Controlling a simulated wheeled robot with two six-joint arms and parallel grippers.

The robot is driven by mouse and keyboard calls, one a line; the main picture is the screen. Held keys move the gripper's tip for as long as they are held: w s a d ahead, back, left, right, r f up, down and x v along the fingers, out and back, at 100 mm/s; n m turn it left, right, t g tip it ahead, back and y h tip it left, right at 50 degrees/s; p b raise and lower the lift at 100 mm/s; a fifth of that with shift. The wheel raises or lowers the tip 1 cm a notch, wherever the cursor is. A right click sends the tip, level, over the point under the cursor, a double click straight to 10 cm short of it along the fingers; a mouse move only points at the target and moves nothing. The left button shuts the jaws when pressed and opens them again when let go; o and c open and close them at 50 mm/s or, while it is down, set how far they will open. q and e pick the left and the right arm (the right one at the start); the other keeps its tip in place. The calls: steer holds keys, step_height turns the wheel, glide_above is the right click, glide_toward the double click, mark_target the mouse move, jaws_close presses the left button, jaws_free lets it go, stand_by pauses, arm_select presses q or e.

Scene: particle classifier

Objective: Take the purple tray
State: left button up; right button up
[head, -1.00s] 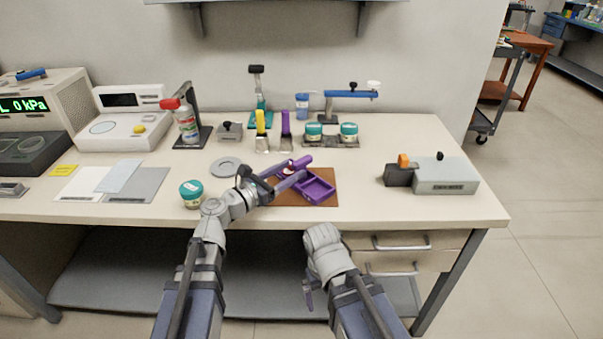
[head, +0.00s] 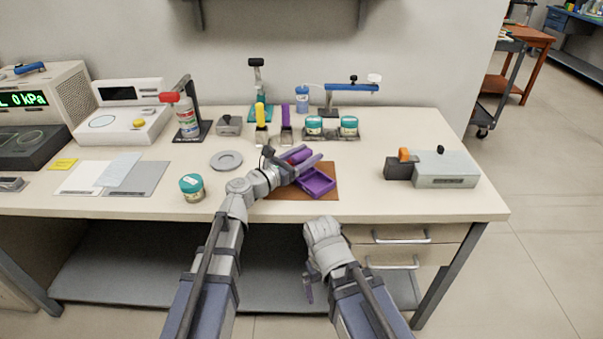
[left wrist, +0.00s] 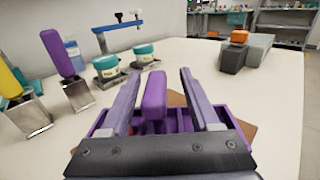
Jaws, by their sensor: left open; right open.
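The purple tray (head: 318,184) rests on a brown mat (head: 331,195) near the table's front edge. Its raised purple handle (left wrist: 154,92) stands between the two fingers of my left gripper (left wrist: 160,75) in the left wrist view. The fingers are open, with a visible gap on the right of the handle. In the head view my left gripper (head: 299,157) reaches over the tray from the left and partly hides it. My right gripper (head: 309,292) hangs in front of the table, below its top, away from the tray; its fingers show only small.
A teal-lidded jar (head: 192,188) and a grey ring (head: 226,160) lie left of the tray. Behind it are yellow- and purple-handled scoops (head: 286,125) and two teal jars (head: 348,127). A grey box device (head: 444,170) stands right, with clear tabletop between.

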arm_select(q)
steer(key=shift+w+d, duration=0.45)
steer(key=shift+w, duration=0.05)
steer(key=shift+c, duration=0.3)
jaws_close()
stand_by(0.7)
